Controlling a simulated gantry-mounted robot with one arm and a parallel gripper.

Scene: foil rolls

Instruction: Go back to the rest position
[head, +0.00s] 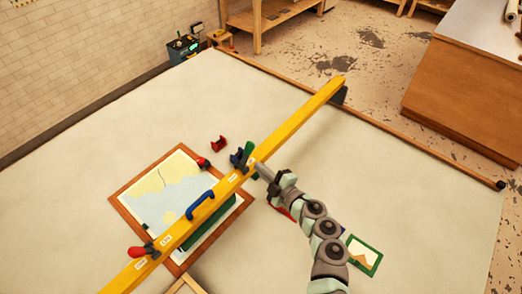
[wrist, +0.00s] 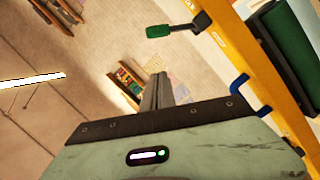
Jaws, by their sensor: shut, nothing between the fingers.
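My gripper (head: 262,170) is near the middle of the head view, at the end of my arm, close beside a long yellow beam (head: 291,123). In the wrist view its narrow grey fingers (wrist: 157,91) are together, with nothing seen between them. A green-handled lever (head: 245,155) on the beam is just past the fingertips in the head view; the lever (wrist: 160,31) also shows above them in the wrist view. Whether the gripper touches the beam or lever cannot be told.
The beam also carries a blue handle (head: 200,204) and a red-handled lever (head: 137,251). It crosses over a framed map (head: 165,190) on the pale table (head: 330,140). A small green-framed picture (head: 366,262) lies right of my arm.

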